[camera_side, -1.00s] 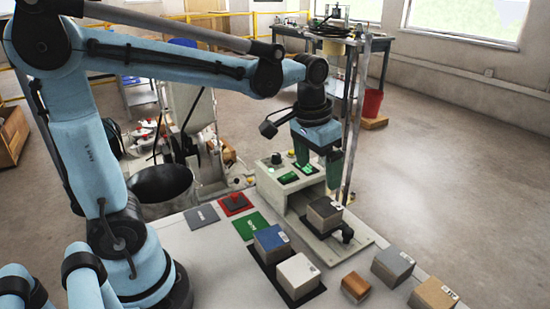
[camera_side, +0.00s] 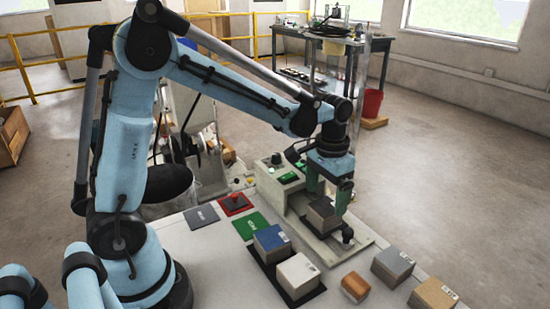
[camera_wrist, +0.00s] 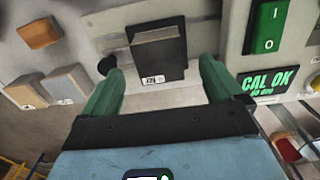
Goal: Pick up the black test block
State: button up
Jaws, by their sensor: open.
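The black test block (camera_side: 323,214) sits on the light testing machine (camera_side: 309,231) at the table's right side. In the wrist view the black block (camera_wrist: 158,52) shows its dark top and a small white label, ahead of and between the two green fingers. My gripper (camera_side: 329,198) is over the block, pointing down, with its green fingers apart on either side of it. In the wrist view my gripper (camera_wrist: 160,78) is open with nothing held. Whether the fingers touch the block cannot be told.
A blue block (camera_side: 271,243) and a white block (camera_side: 298,275) stand on a dark pad. A grey block (camera_side: 393,265), a tan block (camera_side: 433,296) and an orange piece (camera_side: 355,287) lie at the right. The machine's green display (camera_wrist: 265,83) reads CAL OK.

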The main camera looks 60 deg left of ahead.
aim_at(325, 207)
jog(key=shift+f, duration=2.7)
jog(key=c, duration=1.3)
